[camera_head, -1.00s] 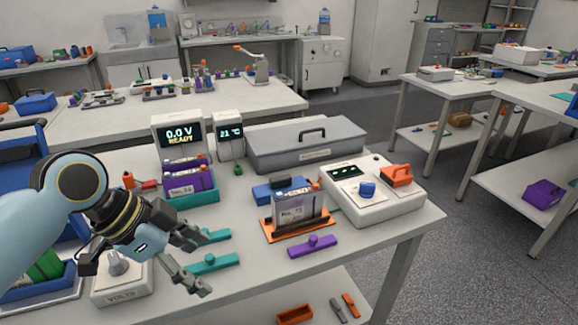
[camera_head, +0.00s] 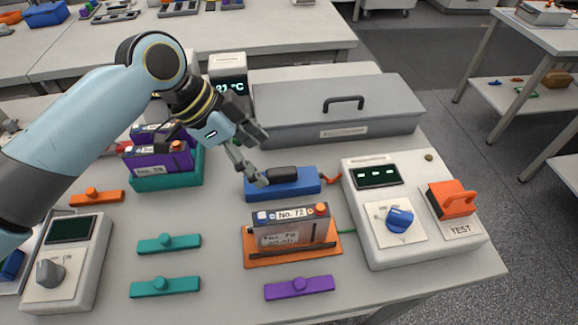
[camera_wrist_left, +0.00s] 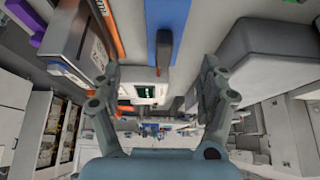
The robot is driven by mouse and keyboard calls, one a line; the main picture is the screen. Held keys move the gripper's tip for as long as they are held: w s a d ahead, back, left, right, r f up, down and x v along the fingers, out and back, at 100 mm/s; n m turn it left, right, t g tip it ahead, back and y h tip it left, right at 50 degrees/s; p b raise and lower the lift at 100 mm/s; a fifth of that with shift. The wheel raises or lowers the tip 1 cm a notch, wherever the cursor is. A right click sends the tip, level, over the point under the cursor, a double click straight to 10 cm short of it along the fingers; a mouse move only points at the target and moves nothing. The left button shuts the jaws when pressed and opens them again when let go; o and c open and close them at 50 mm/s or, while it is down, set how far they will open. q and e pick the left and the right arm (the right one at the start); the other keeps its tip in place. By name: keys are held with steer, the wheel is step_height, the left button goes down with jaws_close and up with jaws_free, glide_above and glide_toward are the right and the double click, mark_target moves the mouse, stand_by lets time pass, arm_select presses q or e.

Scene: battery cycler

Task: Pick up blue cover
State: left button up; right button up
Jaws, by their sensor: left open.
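The blue cover (camera_head: 296,189) is a long blue block with a dark handle on top. It lies behind the battery marked No. 72 (camera_head: 292,233) and in front of the grey lidded case. My left gripper (camera_head: 262,158) is open and empty, at the left end of the blue cover, with one finger on the near side and one on the far side in the picture. In the left wrist view the blue cover (camera_wrist_left: 153,25) shows at the top between the open fingers (camera_wrist_left: 160,80). I cannot tell whether a finger touches it. My right gripper is not in view.
The grey case (camera_head: 335,122) stands close behind. A white tester (camera_head: 400,245) with an orange handle stands at right. The battery sits on an orange base (camera_head: 262,258). Purple batteries in a teal tray (camera_head: 165,180) stand at left. Teal strips (camera_head: 168,243) and a purple strip (camera_head: 298,288) lie in front.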

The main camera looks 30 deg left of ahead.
mark_target(274, 171)
arm_select(q)
steer(key=x, duration=0.3)
steer(key=shift+d+f, duration=0.25)
steer(key=shift+f, duration=0.05)
steer(key=x, duration=0.3)
steer(key=p+x, duration=0.1)
steer(key=x, duration=0.1)
steer(key=shift+w+a, duration=0.25)
steer(key=shift+w, duration=0.15)
steer(key=shift+d+f, duration=0.1)
steer(key=shift+f, duration=0.1)
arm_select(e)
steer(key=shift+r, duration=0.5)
arm_select(q)
steer(key=c, duration=1.4)
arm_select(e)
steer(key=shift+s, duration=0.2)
arm_select(q)
steer(key=shift+o, duration=0.2)
